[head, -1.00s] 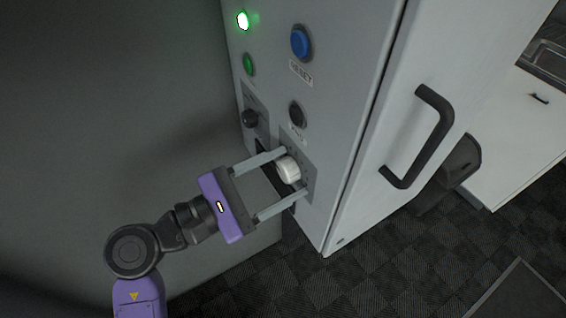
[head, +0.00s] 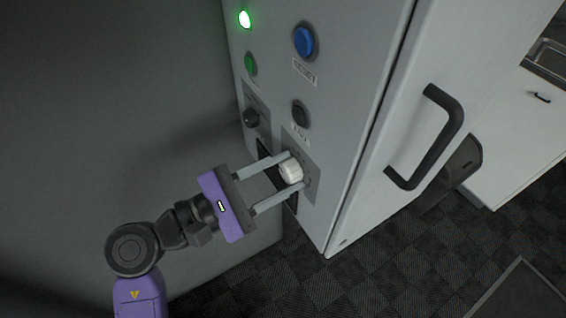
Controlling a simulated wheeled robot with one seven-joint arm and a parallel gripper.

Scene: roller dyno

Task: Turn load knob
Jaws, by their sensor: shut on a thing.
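The white load knob (head: 291,170) sticks out from a grey plate low on the front of the cabinet (head: 345,110), in the head view. My gripper (head: 296,169) reaches it from the left, with one finger above the knob and one below. The fingers are shut on the knob, at its sides. The plate's markings are too small to read, and the knob's pointer cannot be made out.
A black knob (head: 251,118) is to the upper left, and a dark button (head: 300,113) is just above. A blue button (head: 304,41), a green button (head: 250,64) and a lit green lamp (head: 244,19) are higher up. A black door handle (head: 428,140) juts out to the right.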

